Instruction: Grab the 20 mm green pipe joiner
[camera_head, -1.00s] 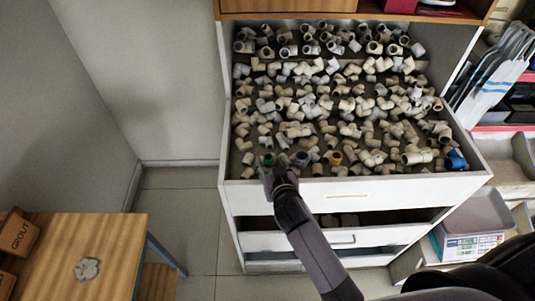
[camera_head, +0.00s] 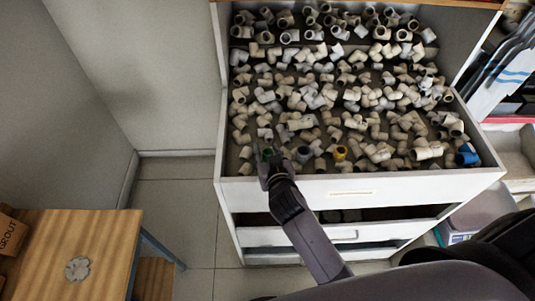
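The green pipe joiner (camera_head: 267,152) is small in the head view, near the front left of the open drawer among pale fittings. My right gripper (camera_head: 271,159) reaches over the drawer's front edge and is right at the green joiner, partly covering it. The fingers are dark and too small to tell whether they are open or closed on it. My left gripper is out of view.
The white drawer (camera_head: 352,187) is crowded with pale pipe fittings. A yellow fitting (camera_head: 340,153) and a blue fitting (camera_head: 467,155) lie along its front. A wooden table (camera_head: 103,238) with a grey flower-shaped piece (camera_head: 77,270) stands at lower left. Floor between is clear.

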